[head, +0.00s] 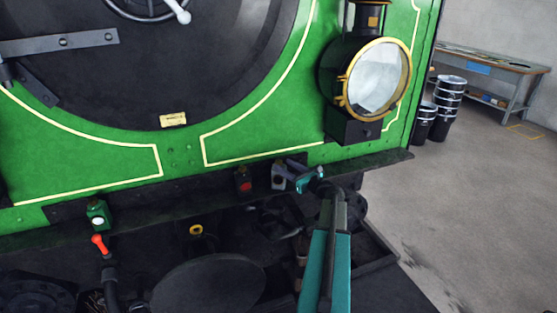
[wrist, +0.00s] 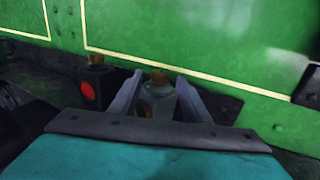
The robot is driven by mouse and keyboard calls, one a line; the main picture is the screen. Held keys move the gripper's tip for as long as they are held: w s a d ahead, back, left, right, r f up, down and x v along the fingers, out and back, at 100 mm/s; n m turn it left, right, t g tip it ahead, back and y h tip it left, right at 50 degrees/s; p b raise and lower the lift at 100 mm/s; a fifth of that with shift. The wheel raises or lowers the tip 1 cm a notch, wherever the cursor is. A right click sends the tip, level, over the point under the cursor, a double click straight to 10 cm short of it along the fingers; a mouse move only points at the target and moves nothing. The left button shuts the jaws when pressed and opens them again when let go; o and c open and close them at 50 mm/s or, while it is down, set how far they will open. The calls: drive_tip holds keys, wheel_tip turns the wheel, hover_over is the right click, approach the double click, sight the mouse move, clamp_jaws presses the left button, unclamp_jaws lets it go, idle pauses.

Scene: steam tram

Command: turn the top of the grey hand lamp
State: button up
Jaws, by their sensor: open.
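The grey hand lamp (head: 278,183) stands on the dark ledge of the green tram front. My gripper (head: 290,170) reaches in from the right in the head view and partly covers the lamp. In the wrist view my gripper (wrist: 160,82) is open, one finger on each side of the lamp. I cannot tell whether either finger touches it.
A dark lamp with a red lens (head: 243,181) stands close on the left; it also shows in the wrist view (wrist: 88,88). A green lamp (head: 97,214) stands further left. A big brass-rimmed headlamp (head: 376,78) is above right. The green panel (head: 270,125) rises behind.

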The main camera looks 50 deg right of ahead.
sight(281, 163)
drive_tip(key=shift+w+d+p, duration=0.2)
drive_tip(key=shift+w+p, duration=0.2)
drive_tip(key=shift+w, duration=0.85)
drive_tip(key=shift+w+d+p, duration=0.15)
drive_tip(key=shift+w+p, duration=0.25)
drive_tip(key=shift+w, duration=0.85)
drive_tip(key=c, duration=1)
drive_tip(key=shift+c, duration=0.4)
